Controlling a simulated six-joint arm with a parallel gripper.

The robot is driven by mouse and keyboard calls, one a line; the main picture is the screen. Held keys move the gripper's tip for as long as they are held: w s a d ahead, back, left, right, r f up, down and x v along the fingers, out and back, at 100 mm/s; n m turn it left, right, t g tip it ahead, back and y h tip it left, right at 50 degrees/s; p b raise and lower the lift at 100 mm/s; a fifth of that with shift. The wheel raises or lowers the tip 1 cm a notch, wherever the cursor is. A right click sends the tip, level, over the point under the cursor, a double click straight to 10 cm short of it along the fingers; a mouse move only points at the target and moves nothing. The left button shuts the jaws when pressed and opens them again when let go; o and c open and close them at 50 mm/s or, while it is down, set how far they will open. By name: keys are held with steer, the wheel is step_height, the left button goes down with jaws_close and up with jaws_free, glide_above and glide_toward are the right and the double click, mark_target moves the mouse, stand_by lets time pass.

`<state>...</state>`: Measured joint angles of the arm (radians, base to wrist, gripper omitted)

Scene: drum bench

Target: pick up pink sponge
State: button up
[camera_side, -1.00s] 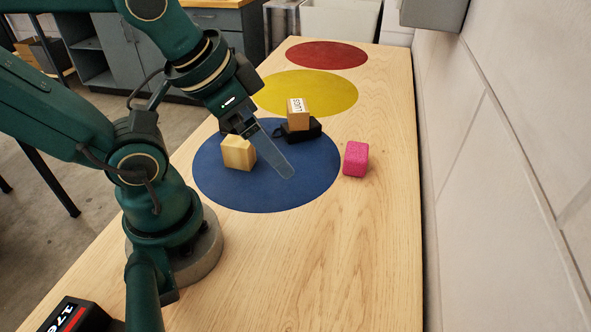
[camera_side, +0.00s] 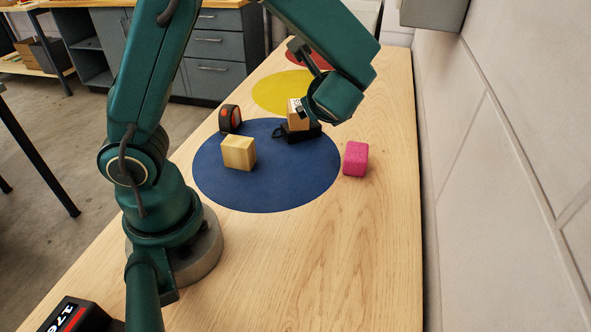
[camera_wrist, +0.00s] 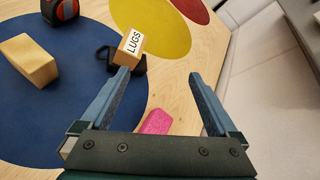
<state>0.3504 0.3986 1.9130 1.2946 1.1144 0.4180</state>
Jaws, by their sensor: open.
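The pink sponge (camera_side: 356,159) stands on the bare wood just right of the blue circle in the side view. In the wrist view the sponge (camera_wrist: 157,122) shows between my two fingers, lower and a little left of the middle, partly hidden by the gripper body. My gripper (camera_wrist: 160,78) is open and empty, with its fingers spread to either side. In the side view my arm reaches over the far right of the blue circle and its links hide the fingers.
A wooden block marked LUGS (camera_wrist: 130,46) sits with a black item (camera_side: 298,134) near the left finger. A pale yellow block (camera_side: 239,152) and a black and orange object (camera_side: 230,118) are on or near the blue circle (camera_side: 270,190). A wall (camera_side: 500,190) runs along the right.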

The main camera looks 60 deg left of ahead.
mark_target(356, 159)
steer(key=w+d+f+m+t, duration=0.1)
steer(key=f+m, duration=0.1)
steer(key=w+d+f+m, duration=0.2)
steer(key=w+d+f+m+t, duration=0.1)
steer(key=f, duration=0.1)
steer(key=shift+w+d+m+t, duration=0.15)
steer(key=shift+w+m+t, duration=0.15)
steer(key=shift+m, duration=0.1)
steer(key=f+m, duration=0.1)
steer(key=d+f, duration=0.1)
steer(key=f, duration=0.1)
steer(key=d+f+m, duration=0.1)
steer(key=f, duration=0.1)
steer(key=shift+s+d+f+m, duration=0.1)
steer(key=shift+s+f+m, duration=0.1)
steer(key=shift+s+m, duration=0.15)
steer(key=shift+h, duration=0.3)
steer(key=shift+x, duration=2.4)
steer(key=c, duration=1.4)
